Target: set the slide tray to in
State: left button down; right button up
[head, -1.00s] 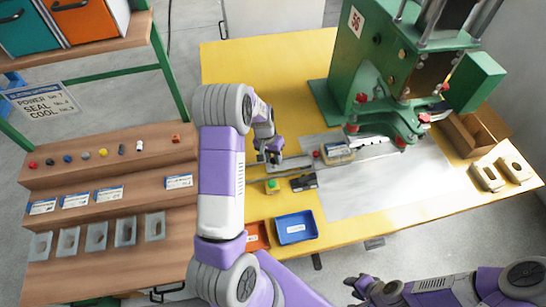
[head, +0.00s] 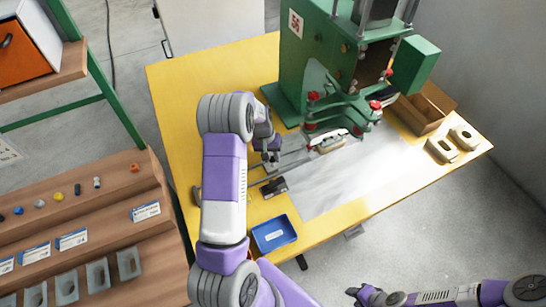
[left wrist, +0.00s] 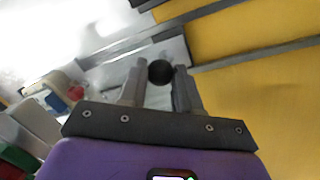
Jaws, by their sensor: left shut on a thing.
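The slide tray (head: 293,158) is a grey metal plate on rails on the yellow table. Its far end, with a pale part (head: 330,143) on it, lies at the front of the green press (head: 325,75), beneath the red-knobbed clamp. My left gripper (head: 271,158) is at the tray's near end. In the left wrist view its fingers (left wrist: 158,80) are shut on a dark round knob (left wrist: 160,72). My right gripper (head: 365,296) is low in the head view, away from the table; its finger opening is unclear.
A blue bin (head: 273,233) and a small dark box (head: 274,187) are near the left arm. A cardboard box (head: 424,108) and two tan blocks (head: 452,143) lie at right. A wooden stepped rack (head: 95,235) stands at left. The metal sheet (head: 365,170) is clear.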

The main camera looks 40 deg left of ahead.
pick_arm(q)
jog(key=c, duration=0.8)
grip_release()
notch_tip(320, 180, up, 7)
jog(key=a+p, duration=0.1)
jog(key=shift+s+r, duration=0.2)
jog(key=shift+s, duration=0.15)
jog(key=shift+a, duration=0.1)
